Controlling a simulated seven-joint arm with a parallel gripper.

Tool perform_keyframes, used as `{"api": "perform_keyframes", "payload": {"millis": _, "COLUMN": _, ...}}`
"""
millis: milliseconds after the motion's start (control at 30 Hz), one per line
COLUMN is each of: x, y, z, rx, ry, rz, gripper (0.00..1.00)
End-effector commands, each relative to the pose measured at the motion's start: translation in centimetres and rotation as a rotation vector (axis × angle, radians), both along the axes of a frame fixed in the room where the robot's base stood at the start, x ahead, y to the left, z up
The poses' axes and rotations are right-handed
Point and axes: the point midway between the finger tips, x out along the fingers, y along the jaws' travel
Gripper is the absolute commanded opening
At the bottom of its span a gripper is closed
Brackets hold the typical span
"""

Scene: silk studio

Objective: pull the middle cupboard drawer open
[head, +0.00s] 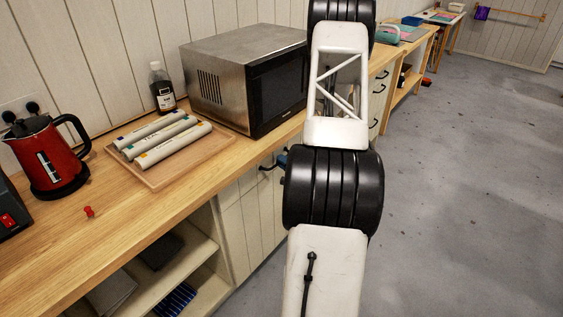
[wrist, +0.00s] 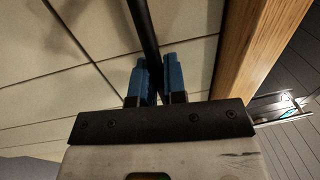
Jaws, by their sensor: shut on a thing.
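The cream cupboard front (head: 246,212) lies under the wooden counter, just left of my arm. A dark bar handle (head: 266,166) stands out from it near the top. In the wrist view, the blue fingers of my gripper (wrist: 157,62) are shut on the dark handle bar (wrist: 142,22), one on each side. The cream front with its grooves (wrist: 95,75) lies behind it. I cannot tell from these frames whether the drawer stands out at all.
The counter (head: 190,190) carries a microwave (head: 215,85), a red kettle (head: 48,155), a dark bottle (head: 161,88) and a wooden tray (head: 160,180) with rolls. Open shelves (head: 165,270) are at lower left. The grey floor (head: 460,180) right of my arm is clear.

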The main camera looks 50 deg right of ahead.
Motion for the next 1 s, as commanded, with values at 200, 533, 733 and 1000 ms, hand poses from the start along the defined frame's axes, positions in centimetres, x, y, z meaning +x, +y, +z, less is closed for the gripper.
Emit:
{"api": "perform_keyframes", "payload": {"millis": 200, "x": -1.8, "y": -0.1, "z": 0.0, "rx": 0.001, "ry": 0.0, "rz": -0.003, "gripper": 0.0}}
{"api": "perform_keyframes", "payload": {"millis": 533, "x": -7.6, "y": -0.1, "z": 0.0, "rx": 0.001, "ry": -0.001, "rz": -0.003, "gripper": 0.0}}
{"api": "perform_keyframes", "payload": {"millis": 733, "x": -11.9, "y": 0.0, "z": 0.1, "rx": 0.001, "ry": 0.0, "rz": -0.003, "gripper": 0.0}}
{"api": "perform_keyframes", "payload": {"millis": 1000, "x": -17.5, "y": 0.0, "z": 0.0, "rx": 0.001, "ry": -0.001, "rz": -0.003, "gripper": 0.0}}
